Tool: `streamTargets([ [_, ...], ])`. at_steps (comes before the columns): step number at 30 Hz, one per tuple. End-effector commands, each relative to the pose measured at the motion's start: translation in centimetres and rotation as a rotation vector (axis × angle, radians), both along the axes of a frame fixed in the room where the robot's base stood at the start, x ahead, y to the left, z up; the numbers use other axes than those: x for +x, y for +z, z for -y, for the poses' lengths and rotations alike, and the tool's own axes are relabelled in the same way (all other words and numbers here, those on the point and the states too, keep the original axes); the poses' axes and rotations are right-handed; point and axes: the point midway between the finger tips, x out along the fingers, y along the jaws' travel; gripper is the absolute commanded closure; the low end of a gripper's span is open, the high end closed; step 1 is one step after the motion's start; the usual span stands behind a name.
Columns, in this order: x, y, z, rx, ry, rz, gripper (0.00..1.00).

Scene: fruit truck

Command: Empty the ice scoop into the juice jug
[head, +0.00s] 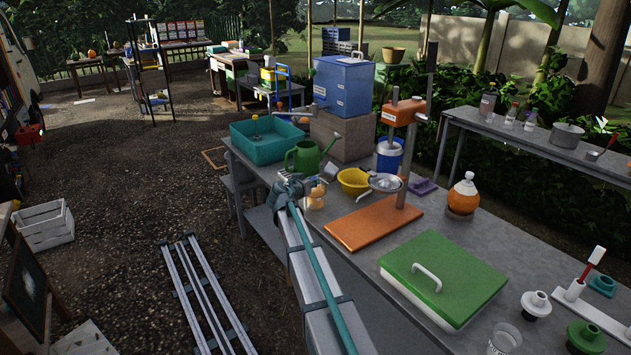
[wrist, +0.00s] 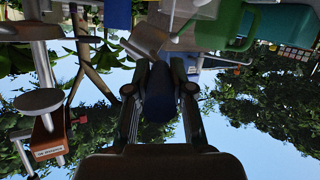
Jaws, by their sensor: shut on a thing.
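My gripper (head: 296,188) is over the near left edge of the long grey table. In the wrist view my gripper (wrist: 160,100) is shut on a dark blue handle (wrist: 159,92), with a grey scoop (wrist: 150,37) beyond it. In the head view a small pale piece, perhaps the scoop, shows just right of the gripper; its contents cannot be made out. A small vessel with orange contents (head: 315,198), perhaps the juice jug, stands close behind and right of my gripper, partly hidden by it. I cannot tell whether the scoop is over it.
A green watering can (head: 306,157) and a teal tub (head: 268,140) stand behind the gripper. A yellow bowl (head: 353,182), an orange stand (head: 374,222) and a green-lidded box (head: 444,275) are to the right. A blue cooler (head: 343,86) stands on a block at the back.

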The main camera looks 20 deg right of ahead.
Motion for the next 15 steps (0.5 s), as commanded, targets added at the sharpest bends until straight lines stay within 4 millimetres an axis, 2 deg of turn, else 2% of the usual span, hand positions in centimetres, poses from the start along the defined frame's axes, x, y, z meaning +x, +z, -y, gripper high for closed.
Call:
streamTargets([
  [15,0.22,0.2,-0.16,-0.043,0.0,-0.041,1.0],
])
